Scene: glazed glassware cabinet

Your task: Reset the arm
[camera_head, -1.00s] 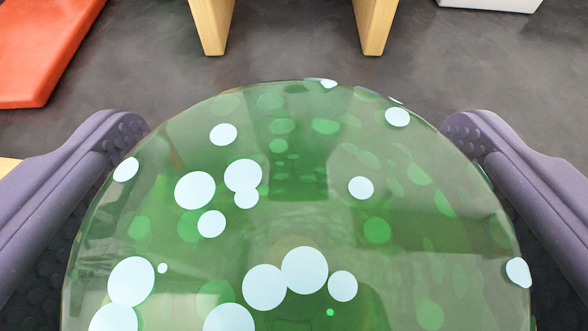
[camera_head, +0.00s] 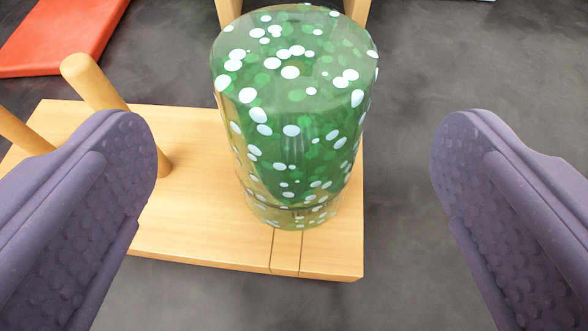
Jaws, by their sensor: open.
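My gripper (camera_head: 293,145) is open, with one purple padded finger at the left and the other at the right of the view. Nothing is held between the fingers. A green glass piece with white dots (camera_head: 290,120) stands upright on a light wooden board (camera_head: 205,225), beyond the fingertips and apart from them. Its closed round end faces up toward me. The rest of my arm is out of view.
A wooden peg (camera_head: 95,85) rises from the board close to my left finger, with another peg (camera_head: 20,130) further left. A red-orange slab (camera_head: 60,35) lies at the upper left. Bare grey floor (camera_head: 400,240) shows right of the board.

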